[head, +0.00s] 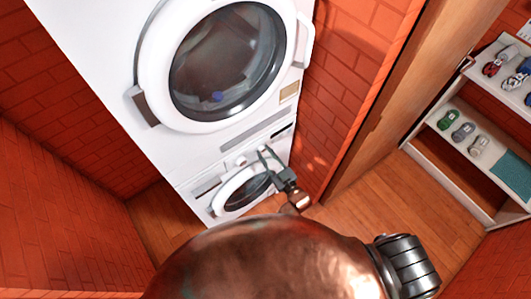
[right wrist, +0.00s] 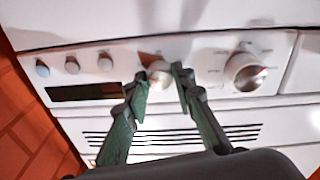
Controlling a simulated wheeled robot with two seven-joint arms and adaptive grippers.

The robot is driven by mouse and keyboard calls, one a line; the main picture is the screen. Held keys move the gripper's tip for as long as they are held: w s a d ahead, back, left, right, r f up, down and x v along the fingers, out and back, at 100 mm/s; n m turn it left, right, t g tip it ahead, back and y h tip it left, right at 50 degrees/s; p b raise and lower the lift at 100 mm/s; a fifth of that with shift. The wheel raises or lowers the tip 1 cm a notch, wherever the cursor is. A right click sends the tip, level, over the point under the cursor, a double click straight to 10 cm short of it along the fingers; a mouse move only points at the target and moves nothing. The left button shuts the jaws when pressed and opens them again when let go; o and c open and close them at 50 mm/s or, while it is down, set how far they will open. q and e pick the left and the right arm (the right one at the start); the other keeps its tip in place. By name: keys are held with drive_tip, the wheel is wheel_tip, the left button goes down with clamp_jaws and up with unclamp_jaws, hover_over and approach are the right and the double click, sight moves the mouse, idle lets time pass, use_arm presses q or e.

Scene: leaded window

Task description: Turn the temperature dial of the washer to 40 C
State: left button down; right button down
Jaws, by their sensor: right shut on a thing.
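The washer (head: 214,207) is the lower of two stacked white machines in the head view. Its control panel fills the upper part of the right wrist view. A small round dial (right wrist: 159,73) sits mid-panel, and a larger silver dial (right wrist: 245,72) with a red mark is to its right. My right gripper (head: 263,153) is at the panel. In the right wrist view its two green-grey fingers (right wrist: 160,82) stand on either side of the small dial, shut on it. The labels are too blurred to read, so the dial's setting cannot be told. My left gripper is out of view.
Several round buttons (right wrist: 72,66) and a dark display (right wrist: 84,92) lie left of the small dial. The upper machine (head: 125,100) is close above. A brick wall (head: 345,75) stands right of the machines. A shelf (head: 436,139) with shoes is farther right.

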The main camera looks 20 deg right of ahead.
drive_tip(key=shift+m, duration=0.7)
drive_tip(key=c, duration=1.6)
unclamp_jaws()
drive_tip(key=v, duration=1.2)
drive_tip(key=shift+a, duration=0.1)
